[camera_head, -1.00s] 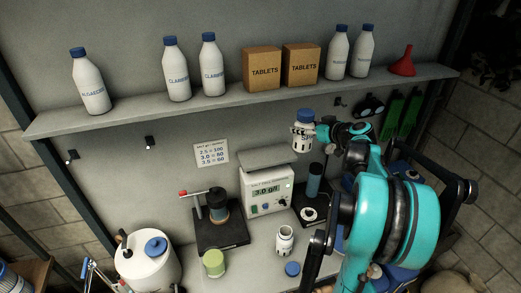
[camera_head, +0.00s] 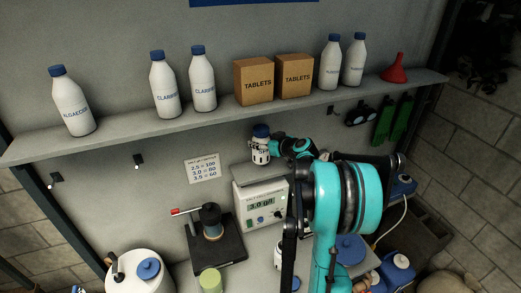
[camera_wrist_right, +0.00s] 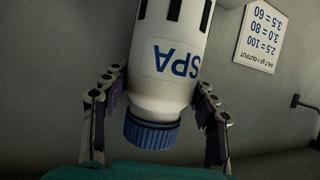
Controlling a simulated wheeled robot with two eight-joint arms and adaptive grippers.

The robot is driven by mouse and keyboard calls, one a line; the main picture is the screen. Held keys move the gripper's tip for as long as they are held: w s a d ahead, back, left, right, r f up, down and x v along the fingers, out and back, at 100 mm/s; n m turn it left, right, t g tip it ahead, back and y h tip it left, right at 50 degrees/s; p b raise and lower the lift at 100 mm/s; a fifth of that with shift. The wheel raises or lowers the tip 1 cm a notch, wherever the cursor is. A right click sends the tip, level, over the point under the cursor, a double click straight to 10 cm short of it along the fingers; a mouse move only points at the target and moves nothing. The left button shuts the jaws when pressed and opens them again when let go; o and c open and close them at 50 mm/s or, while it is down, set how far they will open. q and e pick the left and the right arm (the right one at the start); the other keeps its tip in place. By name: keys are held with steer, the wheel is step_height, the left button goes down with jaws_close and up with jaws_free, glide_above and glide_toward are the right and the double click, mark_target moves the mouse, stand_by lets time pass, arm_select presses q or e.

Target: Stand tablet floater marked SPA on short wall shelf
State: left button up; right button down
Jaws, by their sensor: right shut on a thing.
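The SPA tablet floater (camera_head: 260,150) is a white bottle-shaped piece with dark slots and a blue cap, held upright. My right gripper (camera_head: 274,148) is shut on it from the right. In the right wrist view the floater (camera_wrist_right: 170,75) hangs inverted in the picture, its SPA marking plain, with a finger on each side. A short grey wall shelf (camera_head: 247,178) is just below the floater, above the display box. Whether the floater's base touches it I cannot tell. My left gripper is out of view.
The display box (camera_head: 262,207) is under the short shelf. A dark stand (camera_head: 215,245) and a white drum (camera_head: 140,272) are on the bench.

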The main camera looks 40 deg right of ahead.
mark_target(260, 157)
step_height(260, 157, down, 4)
steer(key=shift+a+r, duration=0.1)
steer(key=shift+r, duration=0.05)
steer(key=shift+w+f, duration=0.1)
steer(key=shift+f, duration=0.15)
steer(key=shift+f, duration=0.1)
steer(key=shift+c, duration=2.4)
jaws_free()
